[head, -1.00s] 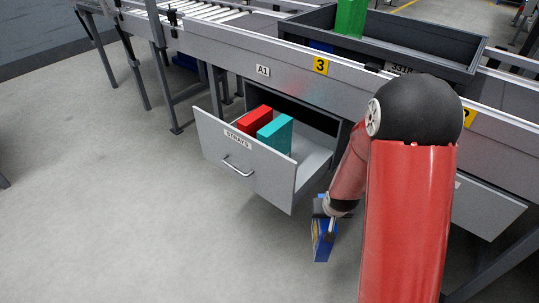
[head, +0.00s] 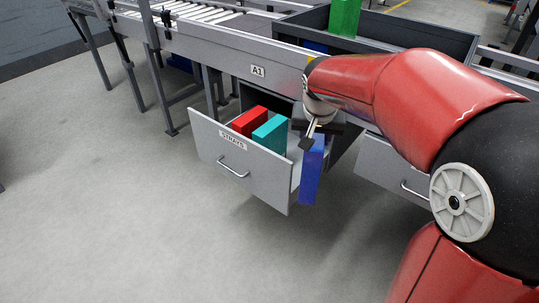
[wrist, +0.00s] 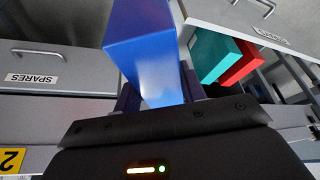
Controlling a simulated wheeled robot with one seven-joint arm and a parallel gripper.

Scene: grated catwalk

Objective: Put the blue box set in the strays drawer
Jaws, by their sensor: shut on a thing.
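The blue box set (head: 312,172) hangs upright from my gripper (head: 310,137), which is shut on its upper end. In the wrist view the blue box set (wrist: 145,50) sticks out from between the fingers of my gripper (wrist: 158,98). The strays drawer (head: 240,172) is pulled open under the conveyor, its label on the front. The blue box set is at the drawer's right side in the head view; I cannot tell whether it touches the drawer. The drawer also shows at the upper right of the wrist view (wrist: 235,22).
A red box (head: 250,121) and a teal box (head: 270,134) stand in the strays drawer. A closed spares drawer (wrist: 55,68) is beside it. A dark tray (head: 415,42) with a green box (head: 345,16) sits on the conveyor above. The floor in front is clear.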

